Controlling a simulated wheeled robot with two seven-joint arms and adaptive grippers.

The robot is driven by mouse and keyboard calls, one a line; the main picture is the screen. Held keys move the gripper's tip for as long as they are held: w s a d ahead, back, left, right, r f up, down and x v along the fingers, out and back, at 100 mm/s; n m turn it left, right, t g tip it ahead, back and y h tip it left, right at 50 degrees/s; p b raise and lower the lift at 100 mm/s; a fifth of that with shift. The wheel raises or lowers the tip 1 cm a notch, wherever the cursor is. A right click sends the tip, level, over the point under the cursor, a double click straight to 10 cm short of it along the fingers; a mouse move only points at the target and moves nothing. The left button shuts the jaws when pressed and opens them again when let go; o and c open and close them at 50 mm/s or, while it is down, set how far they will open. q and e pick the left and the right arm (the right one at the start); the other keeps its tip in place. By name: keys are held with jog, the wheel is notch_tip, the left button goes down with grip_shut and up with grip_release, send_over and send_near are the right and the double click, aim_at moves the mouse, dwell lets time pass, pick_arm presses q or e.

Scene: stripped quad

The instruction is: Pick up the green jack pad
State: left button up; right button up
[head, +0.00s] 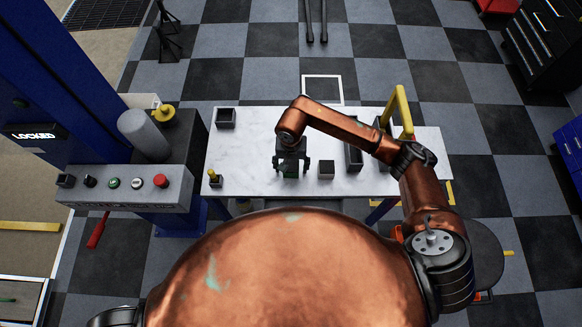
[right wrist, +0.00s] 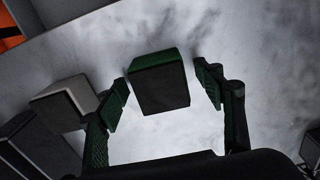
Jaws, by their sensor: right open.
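The green jack pad (right wrist: 158,82) is a small block with a dark top face and green sides. In the right wrist view it stands on the pale table between the fingers of my right gripper (right wrist: 163,88). The fingers are open, one on each side, with a visible gap to the pad. In the head view my right gripper (head: 291,160) points down over the middle of the white table (head: 255,135) and largely hides the pad. My left gripper is not in view.
A small dark block (head: 326,169) stands just right of the gripper, with a long dark tray (head: 353,158) beyond it. A dark open box (head: 226,118) and a yellow-topped piece (head: 214,178) are at the left. A yellow frame (head: 402,105) rises at the right.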

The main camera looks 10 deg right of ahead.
jog(key=shift+w, duration=0.1)
jog(key=c, duration=1.4)
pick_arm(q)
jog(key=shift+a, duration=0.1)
pick_arm(e)
jog(key=shift+c, duration=0.5)
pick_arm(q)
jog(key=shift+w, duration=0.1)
pick_arm(e)
jog(key=shift+r, duration=0.1)
